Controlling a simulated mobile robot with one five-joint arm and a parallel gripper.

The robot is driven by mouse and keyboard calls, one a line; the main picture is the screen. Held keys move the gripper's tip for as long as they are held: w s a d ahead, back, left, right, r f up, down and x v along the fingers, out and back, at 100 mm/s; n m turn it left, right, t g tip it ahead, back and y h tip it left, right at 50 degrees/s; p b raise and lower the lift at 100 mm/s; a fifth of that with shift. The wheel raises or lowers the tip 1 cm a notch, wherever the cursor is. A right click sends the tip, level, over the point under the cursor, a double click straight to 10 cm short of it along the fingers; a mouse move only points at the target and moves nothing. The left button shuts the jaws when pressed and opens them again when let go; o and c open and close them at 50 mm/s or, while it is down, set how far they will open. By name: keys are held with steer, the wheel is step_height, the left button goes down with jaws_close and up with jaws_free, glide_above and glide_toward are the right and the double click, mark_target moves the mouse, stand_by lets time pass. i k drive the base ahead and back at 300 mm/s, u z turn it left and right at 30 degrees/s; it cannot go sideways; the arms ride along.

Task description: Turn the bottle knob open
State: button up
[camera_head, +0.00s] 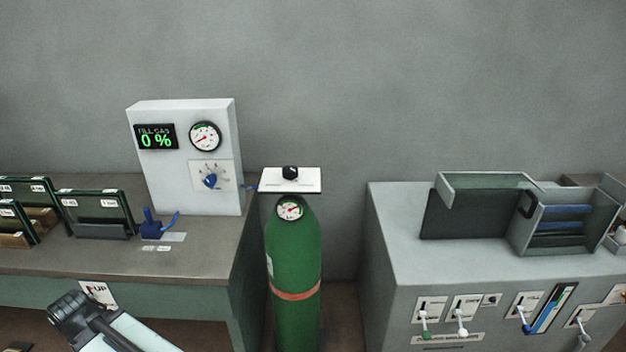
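A green gas bottle (292,250) with a reddish band stands upright in the gap between two benches. A black knob (290,173) sits at its top, against a white plate (273,186). A small round gauge (289,211) is on the bottle's shoulder just below the plate. Part of my arm, dark and white, shows at the lower left, well apart from the bottle and knob. I cannot make out any gripper fingers in this view.
The left bench (205,262) carries a white panel (185,112) reading "FILL GAS 0 %", with a gauge and blue dial, plus dark-framed trays. The right bench (395,235) holds grey bins (560,225) and has levers on its front. The space above the knob is clear.

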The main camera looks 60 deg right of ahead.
mark_target(290, 172)
steer(key=z, duration=3.15)
steer(key=k, duration=1)
steer(key=u, duration=0.9)
steer(key=i, duration=1)
steer(key=u, duration=0.3)
